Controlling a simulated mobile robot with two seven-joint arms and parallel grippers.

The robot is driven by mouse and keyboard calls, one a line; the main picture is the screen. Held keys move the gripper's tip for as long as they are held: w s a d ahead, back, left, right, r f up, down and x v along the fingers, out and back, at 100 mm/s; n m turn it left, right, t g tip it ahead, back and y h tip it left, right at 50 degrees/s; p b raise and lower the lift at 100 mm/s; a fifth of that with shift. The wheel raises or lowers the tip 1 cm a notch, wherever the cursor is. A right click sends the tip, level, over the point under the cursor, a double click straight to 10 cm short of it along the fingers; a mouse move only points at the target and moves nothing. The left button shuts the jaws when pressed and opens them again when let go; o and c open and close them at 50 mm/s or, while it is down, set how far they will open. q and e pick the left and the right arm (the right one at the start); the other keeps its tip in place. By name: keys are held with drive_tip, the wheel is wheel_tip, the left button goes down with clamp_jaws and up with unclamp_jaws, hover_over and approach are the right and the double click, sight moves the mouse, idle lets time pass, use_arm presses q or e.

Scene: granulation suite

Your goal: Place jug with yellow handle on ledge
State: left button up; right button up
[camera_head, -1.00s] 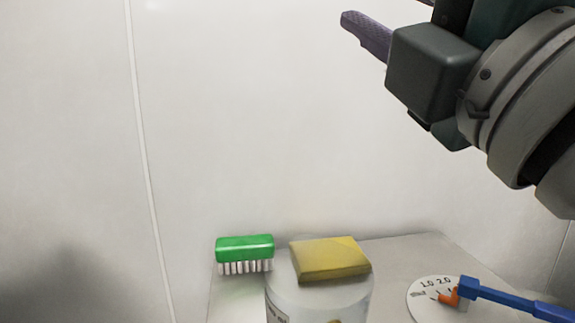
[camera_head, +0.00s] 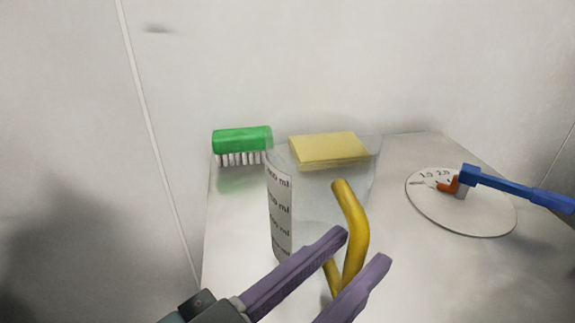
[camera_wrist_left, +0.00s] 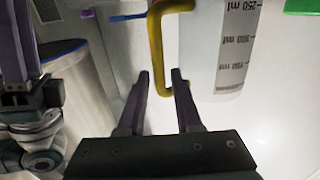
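The clear jug (camera_head: 318,215) with a graduated label and a yellow handle (camera_head: 356,230) is upright in the middle of the head view. It is in front of the pale grey surface; whether it rests on it I cannot tell. My left gripper (camera_head: 366,248) comes from below left, its purple fingers apart at the handle's lower part. In the left wrist view the handle (camera_wrist_left: 156,45) reaches down between the open fingertips (camera_wrist_left: 161,76), with a visible gap. Part of my right gripper (camera_wrist_left: 22,55) shows at the left edge there; its opening is unclear.
A green brush (camera_head: 242,140) sits behind left of the jug. A yellow block (camera_head: 328,148) shows at the jug's rim. A round dial plate (camera_head: 460,212) with a blue-handled lever (camera_head: 515,188) is at the right. A pale wall (camera_head: 300,60) stands behind.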

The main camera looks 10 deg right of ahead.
use_arm(q)
drive_tip(key=b+x, duration=0.1)
drive_tip(key=x, duration=0.4)
drive_tip(key=shift+d+f, duration=0.1)
clamp_jaws()
idle(1.2)
